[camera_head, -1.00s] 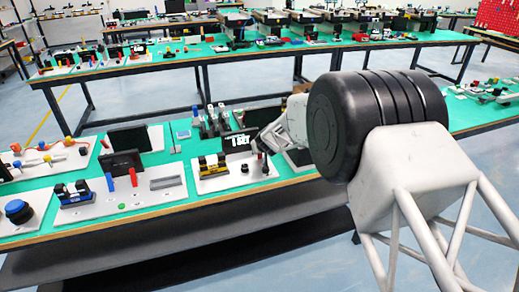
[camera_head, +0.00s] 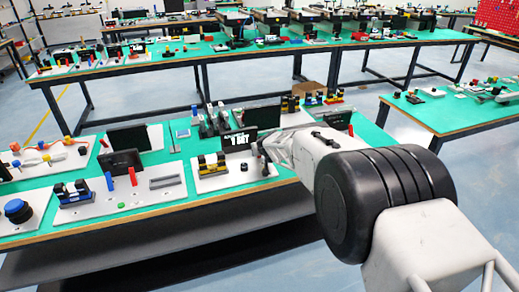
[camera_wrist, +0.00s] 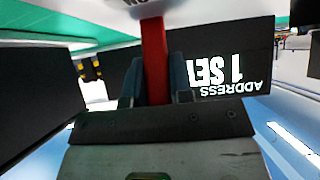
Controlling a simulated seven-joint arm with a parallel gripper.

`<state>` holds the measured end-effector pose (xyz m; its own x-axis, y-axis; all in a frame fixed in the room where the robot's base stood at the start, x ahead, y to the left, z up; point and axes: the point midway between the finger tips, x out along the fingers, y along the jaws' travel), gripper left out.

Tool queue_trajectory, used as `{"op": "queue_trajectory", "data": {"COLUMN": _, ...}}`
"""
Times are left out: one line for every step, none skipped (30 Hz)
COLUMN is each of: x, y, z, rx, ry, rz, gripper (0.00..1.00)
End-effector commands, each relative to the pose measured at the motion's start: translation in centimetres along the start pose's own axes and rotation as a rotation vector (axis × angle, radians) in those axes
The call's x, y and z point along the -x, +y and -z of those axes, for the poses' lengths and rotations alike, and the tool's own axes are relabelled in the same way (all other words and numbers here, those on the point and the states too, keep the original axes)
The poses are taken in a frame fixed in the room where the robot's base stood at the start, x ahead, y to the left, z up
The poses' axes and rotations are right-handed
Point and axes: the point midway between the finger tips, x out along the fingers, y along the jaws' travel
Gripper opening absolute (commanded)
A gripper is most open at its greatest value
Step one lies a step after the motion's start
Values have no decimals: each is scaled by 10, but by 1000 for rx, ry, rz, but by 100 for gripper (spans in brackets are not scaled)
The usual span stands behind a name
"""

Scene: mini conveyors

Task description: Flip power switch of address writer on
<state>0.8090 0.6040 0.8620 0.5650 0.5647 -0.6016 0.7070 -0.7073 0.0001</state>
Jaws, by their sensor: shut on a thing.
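The address writer is a white base board (camera_head: 232,184) with a black screen (camera_head: 238,141) at its back, near the front table's right end. In the wrist view the screen (camera_wrist: 221,73) shows "ADDRESS 1 SET" upside down. A red switch lever (camera_wrist: 154,50) stands between my gripper's (camera_wrist: 157,88) two fingers, which are shut on it. A white plate above the lever carries partly cut-off letters, perhaps "ON" upside down. In the head view my gripper (camera_head: 264,160) is at the board's right side, and the lever is hidden there.
Yellow-and-black parts (camera_head: 208,164) stand on the same board, left of my gripper. To the left is another white board (camera_head: 140,198) with a dark screen and red levers. Small devices (camera_head: 312,98) stand behind my arm. The floor in front is clear.

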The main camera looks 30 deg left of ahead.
Motion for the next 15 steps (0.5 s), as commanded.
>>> {"op": "queue_trajectory", "data": {"x": 0, "y": 0, "z": 0, "rx": 0, "ry": 2, "rz": 0, "gripper": 0}}
{"op": "queue_trajectory", "data": {"x": 0, "y": 0, "z": 0, "rx": 0, "ry": 2, "rz": 0, "gripper": 0}}
{"op": "queue_trajectory", "data": {"x": 0, "y": 0, "z": 0, "rx": 0, "ry": 3, "rz": 0, "gripper": 0}}
{"op": "queue_trajectory", "data": {"x": 0, "y": 0, "z": 0, "rx": 0, "ry": 3, "rz": 0, "gripper": 0}}
{"op": "queue_trajectory", "data": {"x": 0, "y": 0, "z": 0, "rx": 0, "ry": 3, "rz": 0, "gripper": 0}}
{"op": "queue_trajectory", "data": {"x": 0, "y": 0, "z": 0, "rx": 0, "ry": 3, "rz": 0, "gripper": 0}}
{"op": "queue_trajectory", "data": {"x": 0, "y": 0, "z": 0, "rx": 0, "ry": 3, "rz": 0, "gripper": 0}}
{"op": "queue_trajectory", "data": {"x": 0, "y": 0, "z": 0, "rx": 0, "ry": 3, "rz": 0, "gripper": 0}}
{"op": "queue_trajectory", "data": {"x": 0, "y": 0, "z": 0, "rx": 0, "ry": 3, "rz": 0, "gripper": 0}}
{"op": "queue_trajectory", "data": {"x": 0, "y": 0, "z": 0, "rx": 0, "ry": 3, "rz": 0, "gripper": 0}}
{"op": "queue_trajectory", "data": {"x": 0, "y": 0, "z": 0, "rx": 0, "ry": 3, "rz": 0, "gripper": 0}}
{"op": "queue_trajectory", "data": {"x": 0, "y": 0, "z": 0, "rx": 0, "ry": 3, "rz": 0, "gripper": 0}}
{"op": "queue_trajectory", "data": {"x": 0, "y": 0, "z": 0, "rx": 0, "ry": 3, "rz": 0, "gripper": 0}}
{"op": "queue_trajectory", "data": {"x": 0, "y": 0, "z": 0, "rx": 0, "ry": 3, "rz": 0, "gripper": 0}}
{"op": "queue_trajectory", "data": {"x": 0, "y": 0, "z": 0, "rx": 0, "ry": 3, "rz": 0, "gripper": 27}}
